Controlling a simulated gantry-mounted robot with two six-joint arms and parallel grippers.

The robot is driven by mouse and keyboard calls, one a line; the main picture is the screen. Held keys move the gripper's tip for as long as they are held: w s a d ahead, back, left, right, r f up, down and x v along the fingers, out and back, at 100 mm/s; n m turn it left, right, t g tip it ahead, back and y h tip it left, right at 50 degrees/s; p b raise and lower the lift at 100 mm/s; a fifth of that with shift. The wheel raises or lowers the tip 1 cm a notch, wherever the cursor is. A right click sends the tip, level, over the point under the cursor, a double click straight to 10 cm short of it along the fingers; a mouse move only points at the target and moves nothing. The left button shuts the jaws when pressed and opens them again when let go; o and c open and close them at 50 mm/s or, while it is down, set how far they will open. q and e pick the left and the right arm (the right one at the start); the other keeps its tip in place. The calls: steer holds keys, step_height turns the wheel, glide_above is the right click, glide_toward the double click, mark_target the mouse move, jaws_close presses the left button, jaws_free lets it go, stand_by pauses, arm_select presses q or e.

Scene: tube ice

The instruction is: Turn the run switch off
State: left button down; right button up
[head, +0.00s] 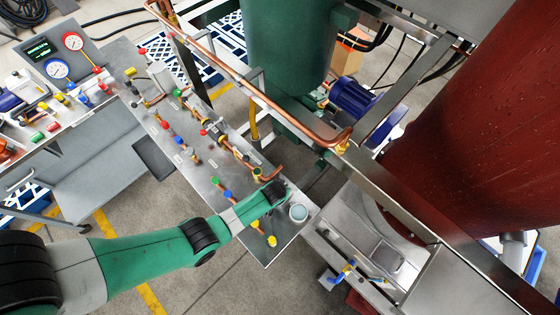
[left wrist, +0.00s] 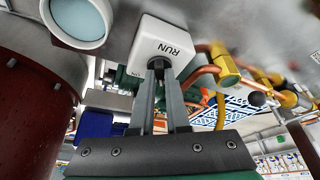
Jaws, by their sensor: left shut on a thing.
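The run switch (left wrist: 166,38) is a white box marked RUN, seen at the top middle in the left wrist view. Its lettering appears upside down. My left gripper (left wrist: 159,66) reaches up to the lower part of this box. I cannot tell the handle's position. In the head view my green left arm reaches in from the left, and its gripper (head: 282,190) is over the panel's right end, hiding the switch. My right gripper is not in view.
A round pale-faced fitting (head: 298,212) sits beside the gripper; it also shows in the left wrist view (left wrist: 80,20). Colored valves and copper pipes line the metal panel (head: 272,250). A dark red tank (head: 470,130) and green tank (head: 290,60) stand behind.

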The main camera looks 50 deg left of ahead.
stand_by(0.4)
arm_select(q)
steer(key=c, duration=0.9)
jaws_free()
